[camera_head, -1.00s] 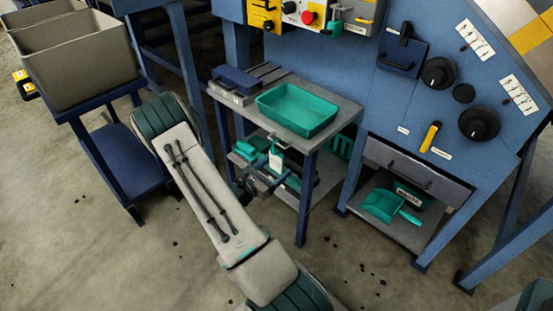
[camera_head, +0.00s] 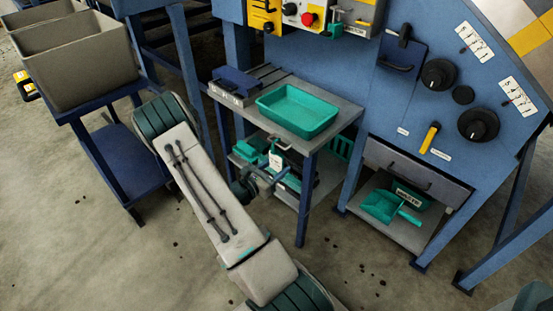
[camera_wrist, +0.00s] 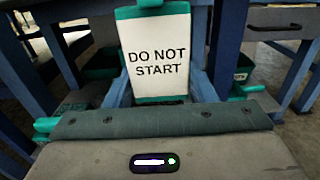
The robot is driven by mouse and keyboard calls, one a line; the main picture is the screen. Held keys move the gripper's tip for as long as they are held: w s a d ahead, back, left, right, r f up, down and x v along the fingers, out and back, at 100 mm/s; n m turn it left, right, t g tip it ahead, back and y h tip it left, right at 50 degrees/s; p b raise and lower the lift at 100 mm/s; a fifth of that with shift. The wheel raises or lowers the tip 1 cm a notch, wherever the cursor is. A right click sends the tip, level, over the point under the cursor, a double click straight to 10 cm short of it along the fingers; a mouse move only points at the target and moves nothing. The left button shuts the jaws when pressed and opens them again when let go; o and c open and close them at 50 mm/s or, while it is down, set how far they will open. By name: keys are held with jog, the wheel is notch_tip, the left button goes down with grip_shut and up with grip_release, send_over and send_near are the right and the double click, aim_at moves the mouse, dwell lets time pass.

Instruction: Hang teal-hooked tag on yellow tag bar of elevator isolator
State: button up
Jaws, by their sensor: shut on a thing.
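The white tag (camera_wrist: 157,57), printed "DO NOT START" with teal edges at top and bottom, hangs upright in front of the wrist camera. It also shows small in the head view (camera_head: 276,160), in front of the bench's lower part. My gripper (camera_head: 268,178) is shut on it, and its blue fingers flank the tag in the wrist view. The tag's hook is cut off at the top of the wrist view. A control panel (camera_head: 347,16) with yellow parts is cut by the head view's top edge, well above the tag. I cannot make out the tag bar clearly.
Grey bins (camera_head: 75,75) stand at left. A cabinet with black knobs (camera_head: 438,73) stands at right. The front floor is open.

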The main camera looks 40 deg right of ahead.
jog(key=shift+r+p, duration=0.55)
jog(key=shift+r, duration=0.25)
jog(key=shift+a, duration=0.15)
jog(key=a, duration=0.8)
jog(key=shift+s+a+p, duration=0.35)
jog(key=shift+a, duration=0.05)
